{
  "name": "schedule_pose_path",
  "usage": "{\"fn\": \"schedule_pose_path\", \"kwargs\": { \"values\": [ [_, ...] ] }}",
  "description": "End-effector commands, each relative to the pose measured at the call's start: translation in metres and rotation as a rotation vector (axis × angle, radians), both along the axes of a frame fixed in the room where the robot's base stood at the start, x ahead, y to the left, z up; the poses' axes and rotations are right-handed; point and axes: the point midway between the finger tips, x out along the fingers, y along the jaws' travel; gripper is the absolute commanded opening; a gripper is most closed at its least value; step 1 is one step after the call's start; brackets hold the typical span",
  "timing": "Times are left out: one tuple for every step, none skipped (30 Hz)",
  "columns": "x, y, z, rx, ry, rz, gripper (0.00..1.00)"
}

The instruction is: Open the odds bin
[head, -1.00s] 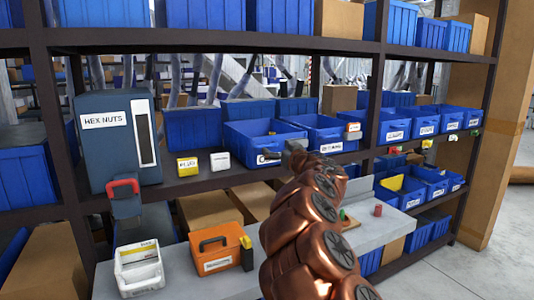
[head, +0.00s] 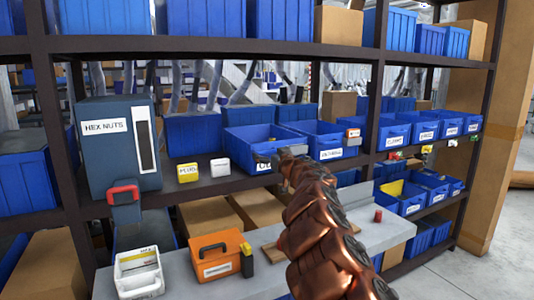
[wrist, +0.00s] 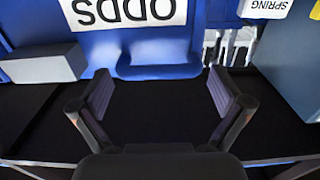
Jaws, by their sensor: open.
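The odds bin (head: 238,138) is a blue open-topped bin on the middle shelf, its front label mostly hidden behind my gripper in the head view. In the wrist view its white ODDS label (wrist: 130,12) shows upside down, with a blue protruding lip (wrist: 158,70) below it. My gripper (head: 279,155) is at the bin's front. In the wrist view my gripper (wrist: 162,95) is open and empty, its two fingers spread to either side of the lip. The lip is at or just beyond the fingertips; I cannot tell whether they touch.
A white box (head: 220,168) and a yellow box (head: 188,173) stand left of the bin, then the hex nuts dispenser (head: 105,150). Another blue bin (head: 325,140) adjoins on the right. Below are a grey bench (head: 262,268) and an orange toolbox (head: 215,262).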

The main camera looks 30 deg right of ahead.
Motion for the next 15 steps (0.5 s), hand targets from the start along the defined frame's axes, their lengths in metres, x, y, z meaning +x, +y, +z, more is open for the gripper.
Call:
{"fn": "schedule_pose_path", "kwargs": {
  "values": [
    [0.003,-0.001,0.000,0.001,0.000,-0.001,1.00],
    [0.005,-0.002,0.000,0.001,0.001,-0.002,1.00],
    [0.007,-0.002,0.000,0.001,0.001,-0.002,1.00],
    [0.009,-0.002,0.000,0.000,0.001,-0.001,1.00],
    [0.010,-0.002,0.001,0.000,0.000,0.000,1.00],
    [0.012,-0.001,0.001,0.000,-0.001,0.002,1.00],
    [0.014,-0.001,0.001,0.000,-0.001,0.002,1.00],
    [0.015,-0.001,0.001,0.001,-0.001,0.002,1.00],
    [0.016,-0.002,0.001,0.002,-0.001,0.000,1.00],
    [0.017,-0.002,0.001,0.003,-0.001,-0.001,1.00],
    [0.018,-0.003,0.000,0.003,-0.001,-0.002,1.00],
    [0.018,-0.003,0.000,0.002,-0.001,-0.003,1.00],
    [0.019,-0.003,0.000,0.002,-0.001,-0.004,1.00],
    [0.019,-0.004,0.000,0.002,-0.001,-0.004,1.00],
    [0.019,-0.004,0.001,0.001,-0.001,-0.004,1.00]
  ]
}}
